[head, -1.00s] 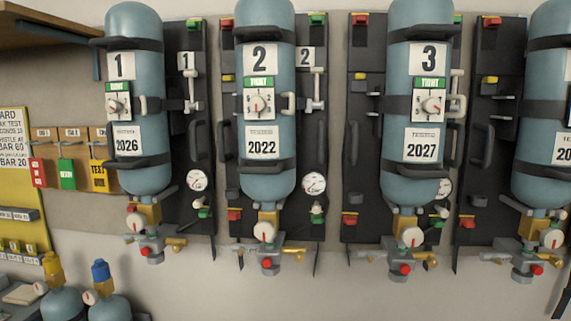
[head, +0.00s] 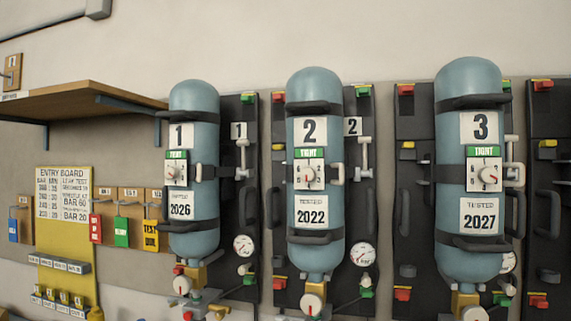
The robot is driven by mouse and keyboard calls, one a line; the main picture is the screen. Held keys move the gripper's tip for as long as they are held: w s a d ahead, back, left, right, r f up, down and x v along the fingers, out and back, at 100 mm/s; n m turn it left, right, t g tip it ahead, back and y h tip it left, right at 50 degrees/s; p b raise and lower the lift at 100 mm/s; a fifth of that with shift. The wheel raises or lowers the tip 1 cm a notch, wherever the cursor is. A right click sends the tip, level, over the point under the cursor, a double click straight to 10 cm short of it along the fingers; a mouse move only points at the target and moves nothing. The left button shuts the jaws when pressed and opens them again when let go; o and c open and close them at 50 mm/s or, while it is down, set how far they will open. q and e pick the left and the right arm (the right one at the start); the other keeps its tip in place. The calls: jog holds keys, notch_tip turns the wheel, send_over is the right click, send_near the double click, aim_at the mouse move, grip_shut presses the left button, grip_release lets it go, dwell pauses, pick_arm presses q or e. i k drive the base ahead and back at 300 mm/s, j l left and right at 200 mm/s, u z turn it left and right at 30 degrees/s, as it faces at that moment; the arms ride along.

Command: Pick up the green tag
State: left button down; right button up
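The green tag (head: 121,232) hangs from a hook on a small brown board (head: 130,196) on the wall, left of the cylinder numbered 1. A red tag (head: 95,228) hangs to its left and a yellow tag (head: 151,235) marked "TEST DUE" hangs to its right. A blue tag (head: 13,230) hangs further left, past the yellow entry board. Neither of my grippers shows in the head view.
Blue-grey cylinders 1 (head: 194,240), 2 (head: 318,255) and 3 (head: 466,262) stand on dark wall panels with gauges and valves. A wooden shelf (head: 75,101) juts out above the tags.

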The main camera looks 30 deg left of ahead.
aim_at(121, 231)
jog(key=u, duration=1.85)
jog(key=i+j, duration=0.3)
jog(key=j+u, duration=0.05)
